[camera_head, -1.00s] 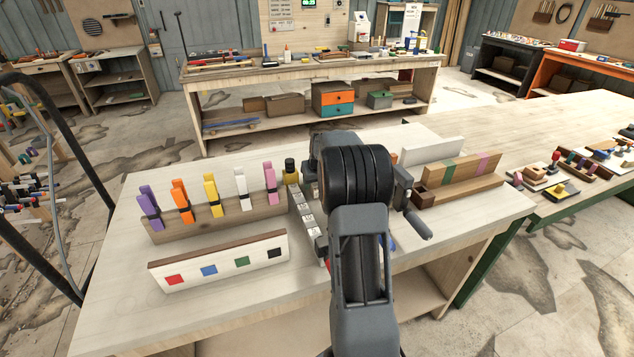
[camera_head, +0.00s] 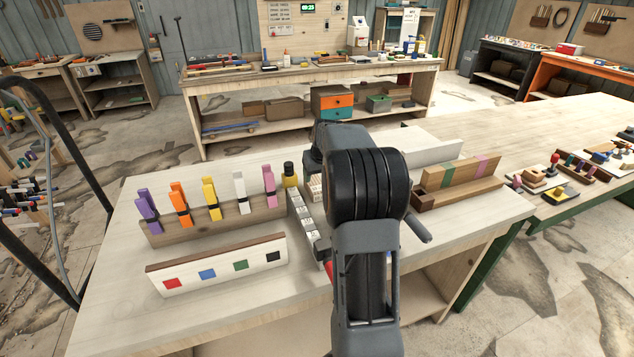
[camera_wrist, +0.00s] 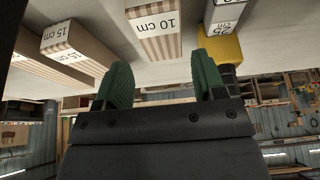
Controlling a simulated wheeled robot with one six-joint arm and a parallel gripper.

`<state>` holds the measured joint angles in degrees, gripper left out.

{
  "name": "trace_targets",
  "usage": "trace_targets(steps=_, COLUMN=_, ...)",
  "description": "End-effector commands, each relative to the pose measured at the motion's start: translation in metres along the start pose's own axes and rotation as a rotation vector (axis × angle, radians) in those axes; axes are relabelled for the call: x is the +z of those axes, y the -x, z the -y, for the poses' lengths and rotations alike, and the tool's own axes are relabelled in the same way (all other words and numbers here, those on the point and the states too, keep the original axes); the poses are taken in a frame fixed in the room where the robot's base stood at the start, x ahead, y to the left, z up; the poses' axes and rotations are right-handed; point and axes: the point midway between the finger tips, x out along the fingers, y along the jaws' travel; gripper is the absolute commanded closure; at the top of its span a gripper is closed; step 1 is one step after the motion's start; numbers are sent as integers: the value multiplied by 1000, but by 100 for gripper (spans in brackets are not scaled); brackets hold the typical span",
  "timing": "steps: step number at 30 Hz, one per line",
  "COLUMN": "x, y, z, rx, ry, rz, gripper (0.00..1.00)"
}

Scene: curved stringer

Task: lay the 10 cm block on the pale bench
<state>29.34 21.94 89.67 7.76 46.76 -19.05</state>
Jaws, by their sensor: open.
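In the wrist view, which looks upside down, the 10 cm block (camera_wrist: 155,42) is a striped wooden block with a white label end facing my gripper. My gripper (camera_wrist: 163,82) is open, with two green fingertips apart and nothing between them. The block lies just beyond the fingertips, roughly in line with the gap; I cannot tell whether they touch. In the head view the pale bench (camera_head: 205,305) fills the foreground, and my own arm hides my gripper and much of the bench's middle.
A 15 cm block (camera_wrist: 75,45) lies left of the 10 cm block in the wrist view; a yellow item (camera_wrist: 222,46) is close on the right. Colored clamps (camera_head: 210,192) and a board with colored squares (camera_head: 220,265) stand on the bench's left. Its front left is clear.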

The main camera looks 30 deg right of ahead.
Motion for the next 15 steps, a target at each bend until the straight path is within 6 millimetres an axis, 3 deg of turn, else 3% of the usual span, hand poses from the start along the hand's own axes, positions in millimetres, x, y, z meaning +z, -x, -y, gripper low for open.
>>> trace_targets(steps=6, x=0, y=36, z=0, rx=1, ry=0, rz=-2, gripper=36)
trace_targets(steps=15, x=0, y=55, z=0, rx=0, ry=0, rz=0, gripper=36)
